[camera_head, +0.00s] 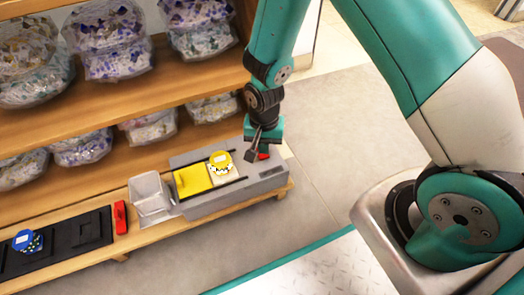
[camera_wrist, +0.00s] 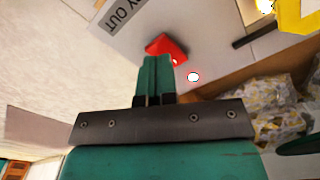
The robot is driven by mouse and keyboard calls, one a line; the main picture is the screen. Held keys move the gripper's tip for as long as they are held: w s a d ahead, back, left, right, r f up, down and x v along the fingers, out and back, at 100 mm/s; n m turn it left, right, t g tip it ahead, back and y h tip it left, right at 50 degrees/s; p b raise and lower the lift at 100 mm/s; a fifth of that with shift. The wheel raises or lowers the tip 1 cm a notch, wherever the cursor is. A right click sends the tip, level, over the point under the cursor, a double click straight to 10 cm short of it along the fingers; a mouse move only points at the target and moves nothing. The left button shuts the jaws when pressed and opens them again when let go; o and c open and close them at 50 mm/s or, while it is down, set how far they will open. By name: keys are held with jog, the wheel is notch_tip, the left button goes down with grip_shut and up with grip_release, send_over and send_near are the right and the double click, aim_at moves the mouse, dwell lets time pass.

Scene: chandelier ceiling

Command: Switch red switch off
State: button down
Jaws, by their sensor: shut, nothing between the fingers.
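The red switch (camera_head: 263,154) sits at the right end of a grey machine (camera_head: 208,208) on the low shelf. In the wrist view the red switch (camera_wrist: 168,47) is wedge-shaped and raised on the grey panel. My gripper (camera_wrist: 157,60) is shut, with nothing between its fingers. Its teal fingertips are at the lower edge of the switch and overlap it slightly in the picture. Whether they touch it, I cannot tell. In the head view my gripper (camera_head: 263,146) points down over the switch and partly hides it.
The machine carries a yellow plate (camera_head: 192,180) and a yellow-lidded round container (camera_head: 221,163). A clear bin (camera_head: 151,196), a red block (camera_head: 120,217) and a black tray (camera_head: 60,250) stand to the left. Bagged items fill the wooden shelves. The floor at right is open.

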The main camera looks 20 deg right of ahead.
jog(key=shift+f+b, duration=0.65)
jog(key=shift+f, duration=0.65)
dwell(0.9)
notch_tip(320, 180, up, 7)
jog(key=p, duration=0.7)
jog(key=shift+r, duration=0.1)
dwell(0.4)
notch_tip(320, 180, up, 16)
jog(key=s+a+n+y+p, duration=0.1)
jog(key=a+n+y+p, duration=0.15)
jog(key=p, duration=0.25)
jog(key=s+a+r+n+y+p, duration=0.1)
jog(key=s+r+n+p, duration=0.2)
jog(key=s+r, duration=0.5)
jog(key=s+r+n+p, duration=0.3)
jog(key=r+n, duration=0.1)
jog(key=r, duration=0.7)
jog(key=s+a+r+n+y+p, duration=0.1)
jog(key=s+r+n+p, duration=0.15)
jog(key=s+r, duration=0.55)
notch_tip(320, 180, up, 39)
jog(key=w+n+p, duration=0.1)
jog(key=p, duration=3.6)
jog(key=shift+w+r, duration=0.2)
jog(key=shift+w, duration=0.05)
